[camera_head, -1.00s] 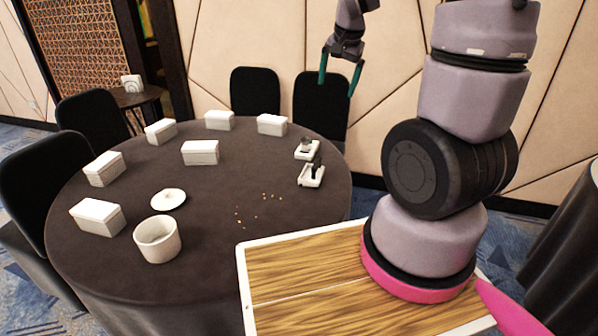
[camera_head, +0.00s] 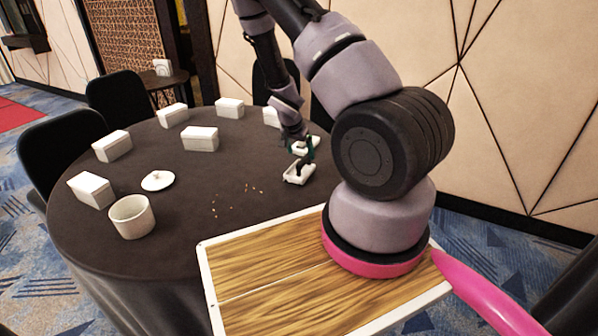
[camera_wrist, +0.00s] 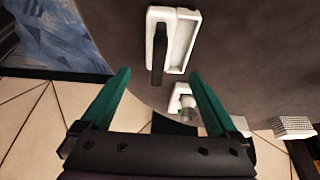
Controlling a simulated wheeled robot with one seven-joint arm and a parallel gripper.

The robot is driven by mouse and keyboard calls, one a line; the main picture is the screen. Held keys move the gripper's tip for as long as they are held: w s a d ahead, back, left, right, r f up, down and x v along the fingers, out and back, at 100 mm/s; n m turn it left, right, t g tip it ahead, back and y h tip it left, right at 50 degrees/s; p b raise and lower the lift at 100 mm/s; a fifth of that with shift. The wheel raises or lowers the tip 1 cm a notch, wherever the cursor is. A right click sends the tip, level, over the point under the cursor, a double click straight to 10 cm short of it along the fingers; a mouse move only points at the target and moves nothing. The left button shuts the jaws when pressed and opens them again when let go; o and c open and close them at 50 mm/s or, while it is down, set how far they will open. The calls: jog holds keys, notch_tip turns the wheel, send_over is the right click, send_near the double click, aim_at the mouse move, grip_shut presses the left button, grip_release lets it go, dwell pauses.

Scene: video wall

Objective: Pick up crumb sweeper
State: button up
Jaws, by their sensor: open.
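Two small white sweeper-like items are on the dark round table. The nearer one (camera_head: 297,177) is a white tray with a black upright handle; in the wrist view it is a white frame (camera_wrist: 186,42) with a black handle (camera_wrist: 158,60). The other item (camera_head: 313,142) is just behind it and shows a grey cylindrical part (camera_wrist: 189,108) in the wrist view. My gripper (camera_head: 300,147) is open and empty above these two items. In the wrist view its teal fingers (camera_wrist: 158,74) are spread, with the black handle beyond and between the tips. I cannot tell the exact height gap.
Crumbs (camera_head: 232,200) are scattered on the table (camera_head: 190,235) left of the items. Black chairs surround the table.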

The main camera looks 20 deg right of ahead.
aim_at(305, 164)
jog(key=x, duration=0.8)
jog(key=shift+w+d+f, duration=0.1)
jog(key=shift+d+f, duration=0.15)
jog(key=shift+d, duration=0.15)
grip_shut()
jog(key=shift+r, duration=0.1)
